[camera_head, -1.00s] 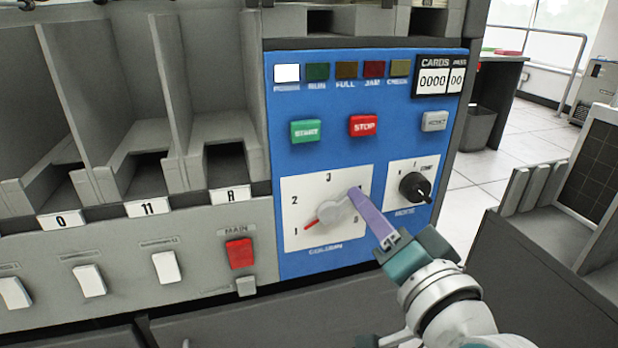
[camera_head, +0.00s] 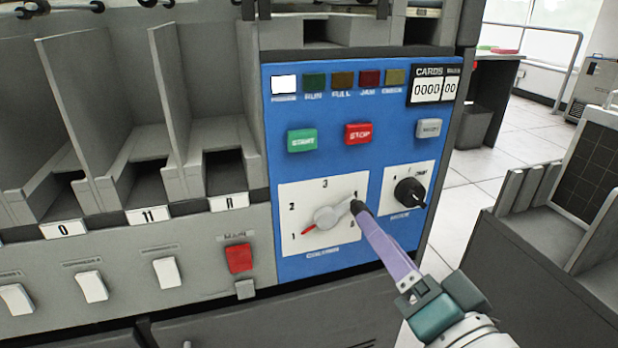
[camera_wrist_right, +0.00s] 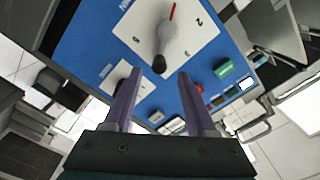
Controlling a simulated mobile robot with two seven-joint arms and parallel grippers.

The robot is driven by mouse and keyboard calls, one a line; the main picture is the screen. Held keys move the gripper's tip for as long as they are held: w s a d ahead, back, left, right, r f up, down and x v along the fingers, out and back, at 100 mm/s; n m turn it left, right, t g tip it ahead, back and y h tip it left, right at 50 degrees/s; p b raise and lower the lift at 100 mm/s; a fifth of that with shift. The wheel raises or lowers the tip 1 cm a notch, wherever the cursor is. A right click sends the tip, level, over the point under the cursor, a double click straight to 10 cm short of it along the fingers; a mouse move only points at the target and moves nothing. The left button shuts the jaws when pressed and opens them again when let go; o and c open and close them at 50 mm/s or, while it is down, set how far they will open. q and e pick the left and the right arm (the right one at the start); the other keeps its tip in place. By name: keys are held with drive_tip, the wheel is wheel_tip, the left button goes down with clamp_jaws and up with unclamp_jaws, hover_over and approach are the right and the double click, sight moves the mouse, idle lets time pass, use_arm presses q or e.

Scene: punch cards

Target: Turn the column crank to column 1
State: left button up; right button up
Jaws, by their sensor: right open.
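The column crank (camera_head: 328,217) is a light grey hub on a white dial plate (camera_head: 290,250) on the blue panel. Its red pointer points at the 1, at the lower left. Its arm reaches up and right to a dark knob (camera_head: 357,206), near the 4. My right gripper (camera_head: 364,214) comes from the lower right, with its purple fingers beside the knob. In the wrist view my right gripper (camera_wrist_right: 158,88) is open and empty, and the crank knob (camera_wrist_right: 158,64) stands just beyond the gap between its fingertips. My left gripper is not in view.
A black mode knob (camera_head: 410,191) sits right of the crank dial, close to my gripper. Green START (camera_head: 302,140) and red STOP (camera_head: 358,133) buttons are above. A red main switch (camera_head: 239,258) is at the left. Card bins (camera_head: 150,160) stand further left.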

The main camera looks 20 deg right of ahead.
drive_tip(key=shift+s+d+p, duration=0.1)
drive_tip(key=shift+s+p, duration=0.25)
drive_tip(key=shift+s, duration=2)
